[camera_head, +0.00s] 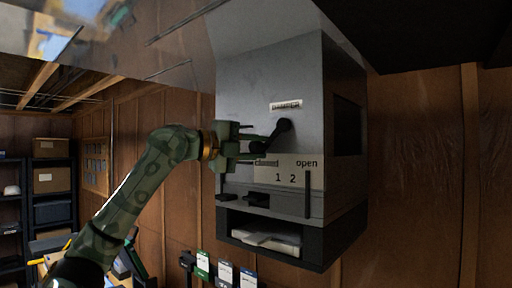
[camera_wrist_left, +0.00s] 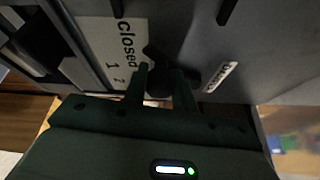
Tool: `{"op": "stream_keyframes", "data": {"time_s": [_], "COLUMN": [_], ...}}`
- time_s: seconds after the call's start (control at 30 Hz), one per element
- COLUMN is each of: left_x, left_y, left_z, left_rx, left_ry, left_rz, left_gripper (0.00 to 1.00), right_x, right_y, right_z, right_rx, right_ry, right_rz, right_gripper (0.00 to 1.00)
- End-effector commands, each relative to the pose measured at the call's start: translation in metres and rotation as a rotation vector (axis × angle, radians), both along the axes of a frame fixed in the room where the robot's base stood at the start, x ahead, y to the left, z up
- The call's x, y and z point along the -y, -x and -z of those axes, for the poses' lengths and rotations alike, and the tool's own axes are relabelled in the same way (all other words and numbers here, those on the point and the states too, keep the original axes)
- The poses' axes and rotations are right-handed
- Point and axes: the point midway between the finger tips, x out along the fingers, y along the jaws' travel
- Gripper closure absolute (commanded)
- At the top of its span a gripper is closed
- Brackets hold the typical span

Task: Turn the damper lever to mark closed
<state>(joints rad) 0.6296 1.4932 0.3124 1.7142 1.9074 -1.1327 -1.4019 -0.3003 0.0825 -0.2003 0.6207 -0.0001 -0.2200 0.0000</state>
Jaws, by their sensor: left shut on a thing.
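The dark damper lever (camera_head: 273,135) is on the front of a grey wall box (camera_head: 245,85), under a "DAMPER" label (camera_head: 286,104). It slants from its pivot down and left, its end just above the word "closed" on the pale mark plate (camera_head: 290,177). The plate reads closed, 1, 2, open from left to right. My left gripper (camera_head: 256,148) is shut on the lever's end. In the left wrist view the lever (camera_wrist_left: 158,60) runs between the fingers, partly hidden by them; "closed" on the plate (camera_wrist_left: 124,38) shows beside it. My right gripper is out of view.
Below the plate is an open dark shelf (camera_head: 315,255) with pale papers in it. A dark vertical bar (camera_head: 308,194) stands at the plate's right. Several tags (camera_head: 225,272) hang below the box. Shelving with cartons (camera_head: 50,180) is far left.

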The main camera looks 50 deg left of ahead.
Motion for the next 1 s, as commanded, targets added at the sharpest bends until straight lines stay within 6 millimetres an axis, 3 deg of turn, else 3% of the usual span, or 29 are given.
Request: {"op": "stream_keyframes", "data": {"time_s": [0.23,0.27,0.33,0.6,0.73,0.87,1.0], "left_x": [-0.001,-0.001,-0.001,0.0,-0.002,-0.006,-0.012], "left_y": [0.001,0.001,0.001,0.001,0.009,0.033,0.072], "left_z": [-0.002,-0.002,-0.002,-0.001,0.001,0.005,0.005], "left_rx": [0.006,0.006,0.005,0.003,0.005,0.008,0.009], "left_ry": [0.001,0.001,0.001,0.0,0.0,0.0,0.0], "left_rz": [-0.002,-0.002,-0.002,-0.001,-0.003,-0.004,-0.004], "left_gripper": [1.0,0.68,0.52,0.52,0.52,0.52,0.52], "right_x": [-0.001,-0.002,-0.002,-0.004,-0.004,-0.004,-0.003], "right_y": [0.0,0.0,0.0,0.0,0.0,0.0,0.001], "right_z": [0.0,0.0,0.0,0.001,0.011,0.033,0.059], "right_rx": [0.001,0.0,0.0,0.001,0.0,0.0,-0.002], "right_ry": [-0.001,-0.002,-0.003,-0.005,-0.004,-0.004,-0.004], "right_rz": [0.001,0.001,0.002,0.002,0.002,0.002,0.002], "right_gripper": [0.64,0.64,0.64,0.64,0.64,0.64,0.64]}}
